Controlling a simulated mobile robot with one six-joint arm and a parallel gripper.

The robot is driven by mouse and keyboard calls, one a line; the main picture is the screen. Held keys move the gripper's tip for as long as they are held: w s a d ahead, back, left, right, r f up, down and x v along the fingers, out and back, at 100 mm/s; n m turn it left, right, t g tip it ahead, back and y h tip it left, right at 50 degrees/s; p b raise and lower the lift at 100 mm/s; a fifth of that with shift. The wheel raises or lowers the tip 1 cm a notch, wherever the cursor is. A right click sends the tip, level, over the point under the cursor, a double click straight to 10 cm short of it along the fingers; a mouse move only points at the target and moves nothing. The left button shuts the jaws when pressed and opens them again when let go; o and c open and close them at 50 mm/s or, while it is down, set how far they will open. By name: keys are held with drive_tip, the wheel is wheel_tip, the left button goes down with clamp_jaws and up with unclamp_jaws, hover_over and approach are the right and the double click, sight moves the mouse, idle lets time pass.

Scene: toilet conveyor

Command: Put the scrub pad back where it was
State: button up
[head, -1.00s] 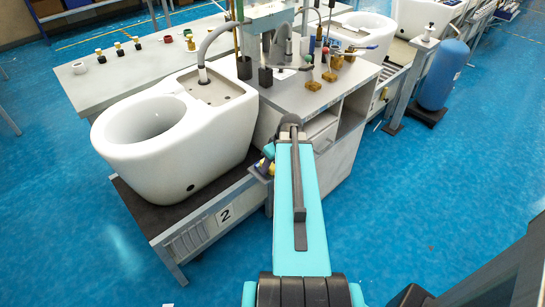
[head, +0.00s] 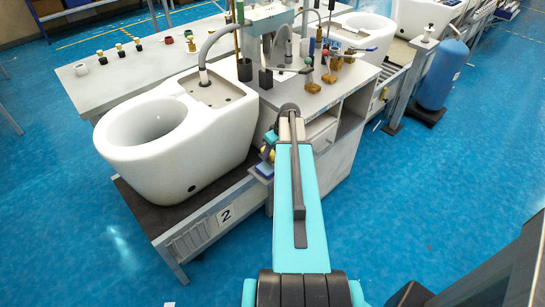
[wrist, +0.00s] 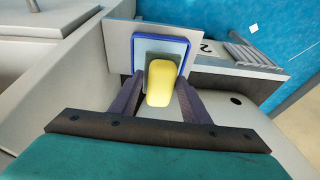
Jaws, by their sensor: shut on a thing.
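The scrub pad (wrist: 162,83) is a yellow block with rounded corners. In the wrist view my gripper (wrist: 158,92) is shut on it, with a dark finger on either side. A shallow blue-rimmed tray (wrist: 137,43) with a pale inside lies beyond the pad, and the pad covers part of it. In the head view my gripper (head: 270,146) is small and partly behind my arm, with the tray (head: 263,170) just below it. The pad seems to be above the tray; the exact gap cannot be told.
A white toilet bowl (head: 150,140) stands to the left on the conveyor, by the plate marked 2 (head: 225,213). A grey cabinet (head: 335,135) with brushes and tools on top stands behind my arm. The blue floor (head: 420,210) at the right is clear.

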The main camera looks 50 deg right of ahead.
drive_tip(key=shift+f, duration=0.15)
drive_tip(key=shift+f+p, duration=0.65)
drive_tip(key=shift+f, duration=1)
drive_tip(key=shift+f+b, duration=0.25)
drive_tip(key=shift+b, duration=0.05)
drive_tip(key=o, duration=1.1)
drive_tip(key=shift+r, duration=0.2)
drive_tip(key=shift+r+p, duration=0.15)
drive_tip(key=shift+p, duration=0.2)
drive_tip(key=b+v, duration=0.3)
drive_tip(key=v, duration=0.8)
drive_tip(key=shift+r, duration=0.45)
